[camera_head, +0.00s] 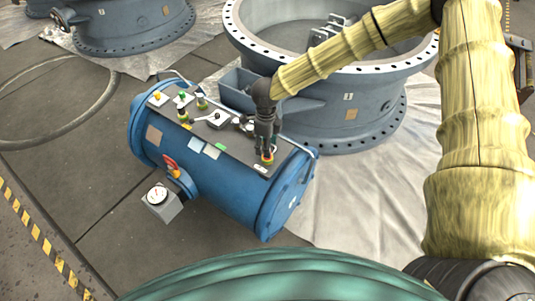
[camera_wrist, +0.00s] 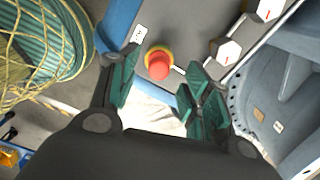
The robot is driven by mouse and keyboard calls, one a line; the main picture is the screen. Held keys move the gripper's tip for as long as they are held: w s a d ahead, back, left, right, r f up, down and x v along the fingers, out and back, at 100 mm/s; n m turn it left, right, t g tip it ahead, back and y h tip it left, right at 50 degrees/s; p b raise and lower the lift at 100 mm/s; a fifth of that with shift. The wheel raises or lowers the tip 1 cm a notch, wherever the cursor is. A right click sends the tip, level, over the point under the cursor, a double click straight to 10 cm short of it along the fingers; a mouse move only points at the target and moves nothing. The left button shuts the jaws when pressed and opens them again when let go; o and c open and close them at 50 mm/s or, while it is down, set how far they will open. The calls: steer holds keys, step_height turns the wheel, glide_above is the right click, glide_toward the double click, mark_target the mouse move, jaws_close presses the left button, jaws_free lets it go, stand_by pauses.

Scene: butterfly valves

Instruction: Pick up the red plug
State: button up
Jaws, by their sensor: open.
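The red plug (camera_wrist: 158,65) sits upright with a yellow ring around its base, on the grey top panel of the blue tank. In the head view only a little of the red plug (camera_head: 267,157) shows, under my gripper. My gripper (camera_head: 266,143) points down at the near right end of the panel. In the wrist view my gripper (camera_wrist: 162,78) has its green-padded fingers spread, with the plug between and just beyond the tips. I see no finger touching the plug.
The blue tank (camera_head: 225,195) lies on the floor and carries a gauge (camera_head: 157,194) and a red-handled valve (camera_head: 171,165). Yellow (camera_head: 157,97) and green (camera_head: 182,95) knobs stand on the panel's far left. A big flanged grey ring (camera_head: 350,115) stands close behind.

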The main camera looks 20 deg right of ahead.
steer(key=shift+s+d+f+p, duration=0.15)
steer(key=shift+f+p, duration=0.15)
steer(key=shift+f, duration=1.7)
steer(key=c, duration=0.9)
